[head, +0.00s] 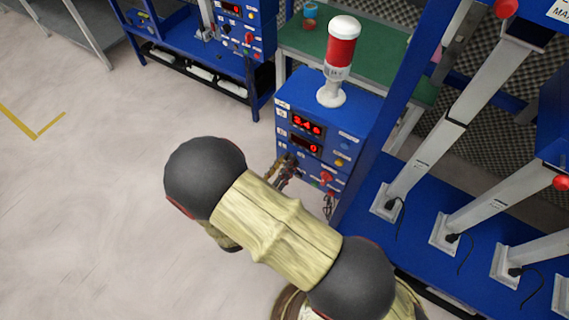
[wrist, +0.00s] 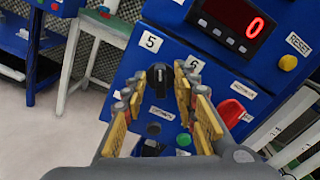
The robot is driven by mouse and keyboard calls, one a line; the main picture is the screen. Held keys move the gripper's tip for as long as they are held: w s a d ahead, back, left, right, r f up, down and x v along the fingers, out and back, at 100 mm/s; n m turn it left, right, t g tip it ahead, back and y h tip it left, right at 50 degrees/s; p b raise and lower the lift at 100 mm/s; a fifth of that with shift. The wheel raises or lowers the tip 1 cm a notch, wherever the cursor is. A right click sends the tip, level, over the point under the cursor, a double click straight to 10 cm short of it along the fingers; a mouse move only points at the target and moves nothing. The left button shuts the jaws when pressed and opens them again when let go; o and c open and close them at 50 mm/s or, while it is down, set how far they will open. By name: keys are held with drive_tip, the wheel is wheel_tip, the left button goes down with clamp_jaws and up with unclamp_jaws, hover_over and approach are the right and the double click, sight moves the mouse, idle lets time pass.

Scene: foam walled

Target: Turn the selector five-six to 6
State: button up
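The selector five-six is a small black knob (wrist: 157,78) on the blue panel. It sits below the label 5 (wrist: 151,41) on its left and the label 6 (wrist: 193,65) on its right. Which label its pointer faces is too small to tell. My gripper (wrist: 157,92) is open, with one yellow-padded finger to the left of the knob and one to the right. Whether either finger touches it I cannot tell. In the head view my gripper (head: 286,170) is at the front of the blue control box (head: 347,113), and the knob is hidden there.
A red and white signal lamp (head: 341,55) stands on the box. A blue rack with grey posts (head: 463,110) is at right. Open floor lies left.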

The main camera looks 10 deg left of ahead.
drive_tip(key=c, duration=0.3)
drive_tip(key=c, duration=0.4)
clamp_jaws()
